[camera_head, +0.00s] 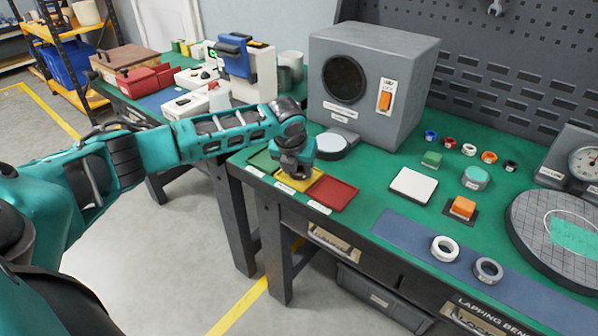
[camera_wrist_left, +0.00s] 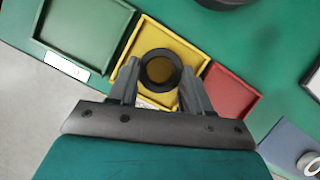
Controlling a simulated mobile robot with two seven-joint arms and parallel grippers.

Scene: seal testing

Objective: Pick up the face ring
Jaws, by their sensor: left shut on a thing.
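A dark ring (camera_wrist_left: 160,87), which looks like the face ring, sits between the fingers of my left gripper (camera_wrist_left: 155,88) in the left wrist view. The gripper is shut on it, and yellow shows through its hole. In the head view my left gripper (camera_head: 292,174) points down over the yellow tray (camera_head: 311,187); the ring is hidden there. The ring is over the yellow tray (camera_wrist_left: 145,27); I cannot tell whether it touches the tray floor. My right gripper is not in view.
A green tray (camera_wrist_left: 82,27) and a red tray (camera_wrist_left: 231,92) flank the yellow one. A grey box with a round dark window (camera_head: 397,65) stands behind. A white ring (camera_head: 434,253) and a grey ring (camera_head: 477,272) lie on a blue mat (camera_head: 400,232) near the front edge.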

